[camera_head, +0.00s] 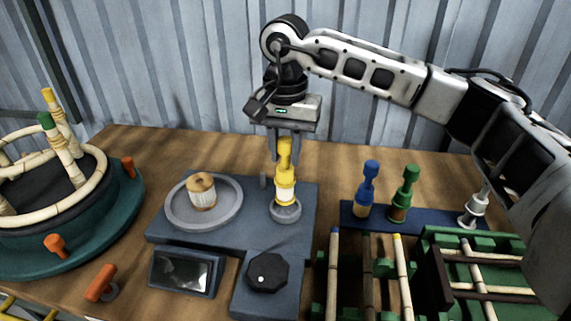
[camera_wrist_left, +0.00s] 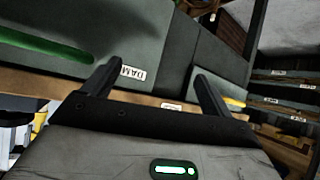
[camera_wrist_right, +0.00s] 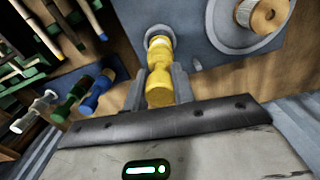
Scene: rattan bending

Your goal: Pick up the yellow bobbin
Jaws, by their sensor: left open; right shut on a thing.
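The yellow bobbin (camera_head: 285,172) stands upright on a round grey seat (camera_head: 286,211) of the grey device, and its pale wound middle shows below the yellow top. My right gripper (camera_head: 284,155) comes from above and is shut on the bobbin's upper part. The right wrist view shows the yellow bobbin (camera_wrist_right: 159,70) between the two fingers, its far end at the round seat. My left gripper (camera_wrist_left: 155,85) is open with nothing between its fingers. It is outside the head view.
A thread spool (camera_head: 202,191) sits on the round plate to the left. Blue (camera_head: 367,188), green (camera_head: 405,193) and silver (camera_head: 474,207) bobbins stand on a blue rack (camera_head: 436,219) at right. A green tray with sticks is at front right, a rattan ring (camera_head: 40,211) at left.

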